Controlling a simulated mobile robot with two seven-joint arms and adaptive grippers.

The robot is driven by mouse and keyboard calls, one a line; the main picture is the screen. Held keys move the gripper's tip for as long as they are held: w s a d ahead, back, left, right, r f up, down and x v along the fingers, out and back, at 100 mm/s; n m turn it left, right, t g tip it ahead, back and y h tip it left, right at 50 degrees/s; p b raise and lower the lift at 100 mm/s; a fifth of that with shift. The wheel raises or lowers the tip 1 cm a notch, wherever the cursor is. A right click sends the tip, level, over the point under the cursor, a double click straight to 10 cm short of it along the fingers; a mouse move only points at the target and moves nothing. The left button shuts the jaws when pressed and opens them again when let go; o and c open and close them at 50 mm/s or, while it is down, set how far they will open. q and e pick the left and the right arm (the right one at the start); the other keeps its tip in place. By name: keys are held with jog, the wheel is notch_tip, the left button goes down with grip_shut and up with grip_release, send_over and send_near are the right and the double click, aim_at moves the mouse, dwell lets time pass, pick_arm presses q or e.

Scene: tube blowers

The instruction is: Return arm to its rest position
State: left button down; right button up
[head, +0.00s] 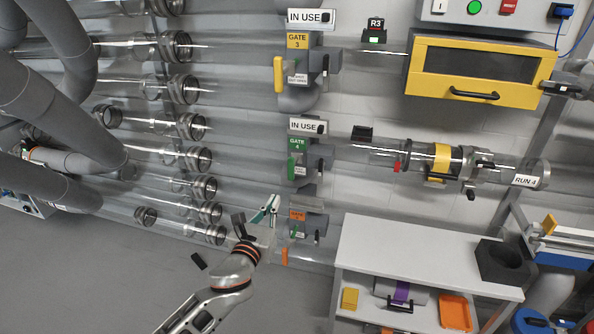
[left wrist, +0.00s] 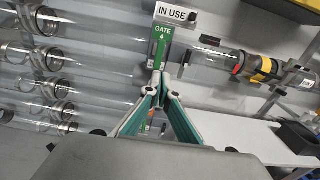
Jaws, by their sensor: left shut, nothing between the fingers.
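My left gripper (head: 270,205) is shut and empty in the head view, in front of the wall of tubes, just left of the lowest gate with an orange label (head: 297,216). In the left wrist view its teal-padded fingers (left wrist: 160,82) meet at the tips below the green GATE 4 label (left wrist: 161,43). The fingers look apart from the gate behind them. My left arm reaches up from the bottom of the head view. My right gripper is in neither view.
A white bench (head: 425,247) stands right of the gripper, with a dark block (head: 502,262) on it and an orange tray (head: 455,312) below. Clear tubes with grey collars (head: 200,160) line the wall at left.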

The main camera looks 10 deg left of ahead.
pick_arm(q)
jog(key=s+d+f+n+g+h, duration=0.1)
jog(key=s+f+n+g, duration=0.3)
jog(key=s+f+n, duration=1.1)
jog(key=s+f+n+g, duration=0.1)
jog(key=s+f+n, duration=0.5)
jog(key=s+n, duration=0.2)
jog(key=s+f+n+g+h, duration=0.1)
jog(key=s+f+n+g, duration=0.1)
jog(key=s+f+n, duration=0.3)
jog(key=s+n, duration=0.4)
jog(key=shift+s+d+f, duration=0.3)
jog(key=shift+f, duration=0.05)
